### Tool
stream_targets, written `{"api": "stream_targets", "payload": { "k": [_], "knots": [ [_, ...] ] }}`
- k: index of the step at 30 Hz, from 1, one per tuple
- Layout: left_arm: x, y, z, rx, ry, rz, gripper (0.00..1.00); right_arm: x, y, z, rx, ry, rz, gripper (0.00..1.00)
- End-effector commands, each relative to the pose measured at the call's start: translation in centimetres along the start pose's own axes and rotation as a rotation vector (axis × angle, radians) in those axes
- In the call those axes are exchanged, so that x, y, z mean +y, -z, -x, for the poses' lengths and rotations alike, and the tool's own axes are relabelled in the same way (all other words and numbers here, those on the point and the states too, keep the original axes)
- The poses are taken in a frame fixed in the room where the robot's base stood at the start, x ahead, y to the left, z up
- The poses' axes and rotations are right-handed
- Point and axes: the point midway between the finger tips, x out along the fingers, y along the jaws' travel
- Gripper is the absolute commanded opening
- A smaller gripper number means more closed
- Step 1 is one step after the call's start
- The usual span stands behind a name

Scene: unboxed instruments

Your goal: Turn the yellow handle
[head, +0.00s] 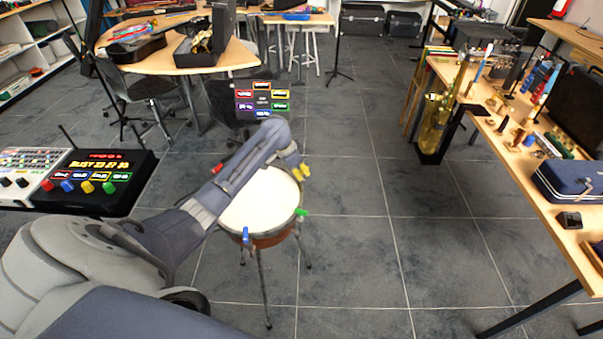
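A drum (258,215) with a pale head stands on thin legs, with coloured handles around its rim. The yellow handle (305,170) is at its far right edge. A green handle (301,212), a blue handle (245,235) and a red handle (217,168) also show on the drum. My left arm reaches across the drum from the lower left. My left gripper (295,163) points down at the yellow handle, very close to it or touching. Its fingers are small and partly hidden, so their opening and any grip are unclear. My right gripper is out of view.
A black console (95,203) with coloured knobs is at the left. A dark panel with coloured labels (263,103) stands behind the drum. A wooden table (535,185) with instruments and a blue case (572,180) is at the right. The floor between drum and table is clear.

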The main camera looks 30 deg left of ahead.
Motion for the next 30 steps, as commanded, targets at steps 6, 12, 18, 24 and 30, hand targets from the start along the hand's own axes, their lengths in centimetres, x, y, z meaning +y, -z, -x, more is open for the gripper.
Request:
{"api": "stream_targets", "payload": {
  "k": [6, 12, 18, 24, 30],
  "knots": [
    [-0.29, 0.69, 0.60, 0.017, 0.006, 0.002, 0.00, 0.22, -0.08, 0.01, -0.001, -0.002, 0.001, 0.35],
    [-0.20, 0.46, 0.40, 0.011, 0.004, 0.002, 0.27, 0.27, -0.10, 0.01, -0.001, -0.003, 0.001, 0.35],
    [-0.12, 0.28, 0.23, 0.007, 0.003, 0.002, 0.48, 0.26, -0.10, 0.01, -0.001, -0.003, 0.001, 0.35],
    [-0.08, 0.19, 0.15, 0.004, 0.002, 0.002, 0.48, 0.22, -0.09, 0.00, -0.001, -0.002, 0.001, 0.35],
    [-0.17, 0.16, 1.13, 0.004, 0.004, 0.001, 0.48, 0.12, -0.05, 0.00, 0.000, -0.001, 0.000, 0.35]
  ]
}}
